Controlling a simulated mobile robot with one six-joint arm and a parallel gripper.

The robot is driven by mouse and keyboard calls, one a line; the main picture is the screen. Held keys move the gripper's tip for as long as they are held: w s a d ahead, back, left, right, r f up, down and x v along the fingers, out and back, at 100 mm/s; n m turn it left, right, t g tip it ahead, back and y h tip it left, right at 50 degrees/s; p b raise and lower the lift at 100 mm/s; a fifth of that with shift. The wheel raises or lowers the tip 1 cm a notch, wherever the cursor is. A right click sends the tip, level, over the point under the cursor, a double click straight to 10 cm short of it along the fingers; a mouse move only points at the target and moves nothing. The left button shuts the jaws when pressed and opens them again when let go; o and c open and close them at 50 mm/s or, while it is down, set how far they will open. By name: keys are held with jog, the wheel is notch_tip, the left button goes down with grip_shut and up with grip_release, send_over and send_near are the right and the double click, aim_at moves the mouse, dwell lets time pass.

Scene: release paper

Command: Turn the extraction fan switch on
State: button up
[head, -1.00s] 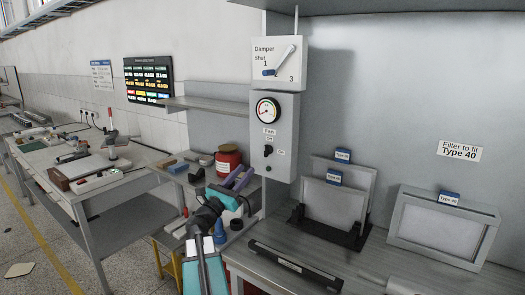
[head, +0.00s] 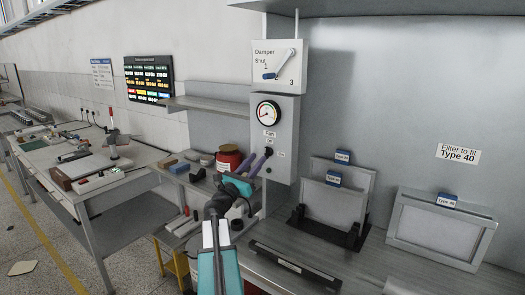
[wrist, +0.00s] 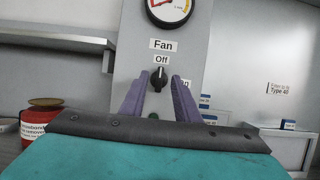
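The fan switch (wrist: 158,78) is a black rotary knob on the grey control box (head: 287,170), below the "Fan" and "Off" labels. Its grip stands about upright, towards "Off". The "On" label to its right is partly hidden by a finger in the wrist view. My gripper (head: 257,157) is just in front of the box, and its purple fingers partly cover the knob area in the head view. In the wrist view my gripper (wrist: 159,84) is open, with one finger either side of the knob. I cannot tell whether they touch it.
A round gauge (head: 268,113) sits above the switch, and a damper panel (head: 280,65) with a lever above that. A shelf (head: 207,106) and a red tub (head: 229,158) are left of the box. Framed filters (head: 437,228) stand on the bench to the right.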

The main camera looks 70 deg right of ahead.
aim_at(265, 150)
jog(key=shift+p+x, duration=1)
jog(key=shift+x, duration=1.9)
jog(key=shift+c, duration=0.2)
grip_shut()
jog(key=shift+a+f, duration=0.1)
jog(key=shift+a, duration=0.05)
